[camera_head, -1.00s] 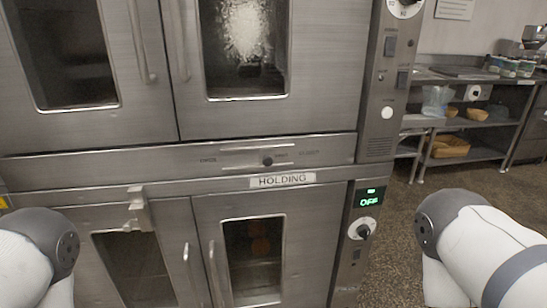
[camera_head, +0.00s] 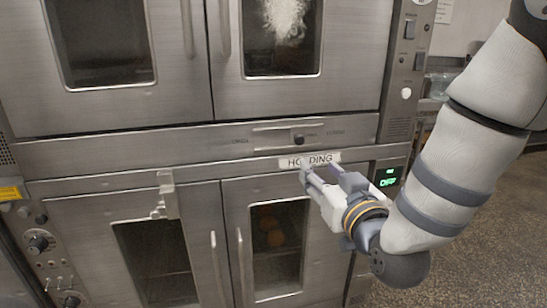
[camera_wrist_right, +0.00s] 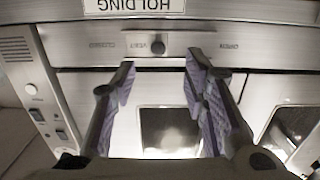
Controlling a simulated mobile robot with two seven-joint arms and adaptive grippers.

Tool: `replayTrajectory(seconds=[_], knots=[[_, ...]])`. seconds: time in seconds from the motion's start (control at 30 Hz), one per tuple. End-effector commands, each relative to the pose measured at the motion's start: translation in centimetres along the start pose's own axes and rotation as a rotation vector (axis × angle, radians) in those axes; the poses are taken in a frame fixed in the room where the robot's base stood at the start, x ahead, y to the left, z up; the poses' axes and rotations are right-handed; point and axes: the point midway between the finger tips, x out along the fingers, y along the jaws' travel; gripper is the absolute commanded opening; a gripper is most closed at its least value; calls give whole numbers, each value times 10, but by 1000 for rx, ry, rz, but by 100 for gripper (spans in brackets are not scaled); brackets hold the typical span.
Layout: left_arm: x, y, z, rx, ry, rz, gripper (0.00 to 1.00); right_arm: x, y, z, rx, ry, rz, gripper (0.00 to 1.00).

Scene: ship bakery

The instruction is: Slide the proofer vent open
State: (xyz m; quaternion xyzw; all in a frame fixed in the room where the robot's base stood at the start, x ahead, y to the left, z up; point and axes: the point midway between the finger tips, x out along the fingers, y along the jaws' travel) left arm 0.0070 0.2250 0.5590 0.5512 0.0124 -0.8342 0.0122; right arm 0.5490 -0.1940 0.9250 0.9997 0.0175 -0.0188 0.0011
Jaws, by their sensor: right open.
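The vent slider is a small dark knob (camera_head: 298,139) in a horizontal slot on the steel strip between the upper and lower doors. In the right wrist view, which is upside down, the knob (camera_wrist_right: 158,47) sits beside faint lettering, on the side of its slot nearer the word that seems to read CLOSED. My right gripper (camera_head: 320,170) is in front of the HOLDING label, just below the knob in the head view. In the wrist view its fingers (camera_wrist_right: 160,65) are apart, with nothing between them, pointing toward the knob. My left gripper is out of view.
The HOLDING label (camera_head: 310,160) is partly hidden by my gripper. Lower door handles (camera_head: 217,268) and a latch (camera_head: 167,196) stick out below. Dials (camera_head: 38,243) and a green display (camera_head: 387,178) flank the lower doors. Open floor lies to the right.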

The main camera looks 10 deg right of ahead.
Motion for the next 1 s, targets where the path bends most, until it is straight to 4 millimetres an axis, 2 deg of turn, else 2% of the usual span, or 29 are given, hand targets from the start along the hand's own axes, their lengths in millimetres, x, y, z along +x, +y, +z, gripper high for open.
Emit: replayTrajectory(seconds=[0.03, 0.1, 0.17, 0.4, 0.6, 0.7, 0.93, 0.97, 1.0], knots=[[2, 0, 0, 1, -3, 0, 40, 3, 0, -10, -1, 30, 2, 40], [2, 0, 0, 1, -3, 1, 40, 9, 0, -16, -2, 47, 2, 40], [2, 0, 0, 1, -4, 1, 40, 19, 0, -17, -2, 47, 2, 40], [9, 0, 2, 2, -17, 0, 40, 81, 0, -17, -1, 44, 1, 40], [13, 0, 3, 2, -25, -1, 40, 115, 0, -18, -1, 40, 1, 40], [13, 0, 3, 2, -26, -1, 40, 122, 0, -19, -1, 39, 1, 40], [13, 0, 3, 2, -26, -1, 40, 123, 0, -20, -1, 40, 1, 40], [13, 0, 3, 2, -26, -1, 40, 123, 0, -20, -1, 40, 1, 38], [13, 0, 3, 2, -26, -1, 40, 123, 0, -20, -1, 40, 1, 29]])
